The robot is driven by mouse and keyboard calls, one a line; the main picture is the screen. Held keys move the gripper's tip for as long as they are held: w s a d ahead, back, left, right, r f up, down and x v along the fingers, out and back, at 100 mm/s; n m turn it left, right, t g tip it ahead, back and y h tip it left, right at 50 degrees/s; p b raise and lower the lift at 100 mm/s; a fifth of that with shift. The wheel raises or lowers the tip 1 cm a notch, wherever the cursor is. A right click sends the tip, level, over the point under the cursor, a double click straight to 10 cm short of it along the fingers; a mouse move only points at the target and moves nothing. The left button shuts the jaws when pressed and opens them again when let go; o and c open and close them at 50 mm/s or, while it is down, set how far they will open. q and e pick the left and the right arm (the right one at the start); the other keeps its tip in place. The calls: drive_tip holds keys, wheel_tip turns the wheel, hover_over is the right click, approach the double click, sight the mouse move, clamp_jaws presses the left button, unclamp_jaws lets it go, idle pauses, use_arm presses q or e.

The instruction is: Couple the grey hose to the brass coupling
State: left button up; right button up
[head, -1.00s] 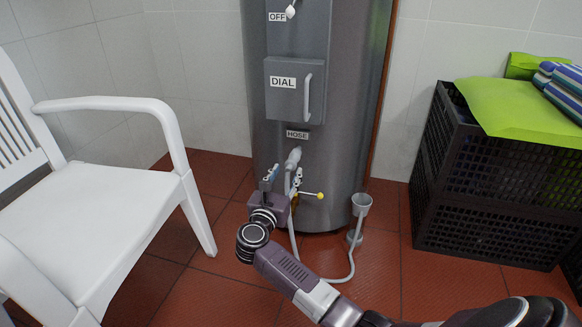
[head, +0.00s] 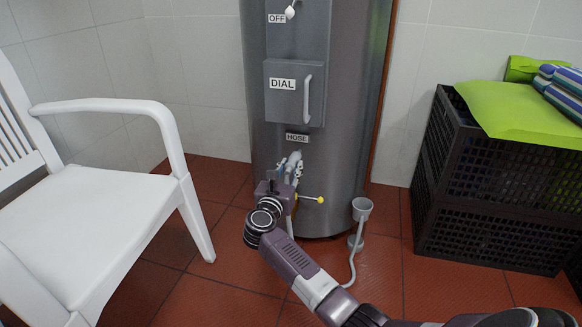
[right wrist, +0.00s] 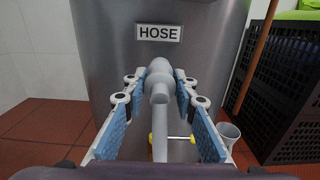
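The grey hose (right wrist: 159,120) hangs down the front of the grey tank below the HOSE label. Its thicker upper end (head: 295,158) points up, and its lower length (head: 352,268) loops over the floor near a grey cup. My right gripper (head: 291,165) is at this upper end. In the right wrist view its two blue-padded fingers (right wrist: 160,88) are spread on either side of the hose end, with gaps visible. The brass coupling is mostly hidden behind my gripper and the hose; a yellow-knobbed lever (head: 319,200) sticks out right beside it. My left gripper is out of view.
A white chair (head: 100,200) stands left of the tank. A stacked black crate (head: 490,200) with green and striped cloths stands at the right. A box labelled DIAL (head: 294,105) juts out above.

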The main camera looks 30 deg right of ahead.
sight(287, 174)
clamp_jaws()
drive_tip(key=shift+p+v, duration=0.95)
drive_tip(key=shift+v, duration=1.6)
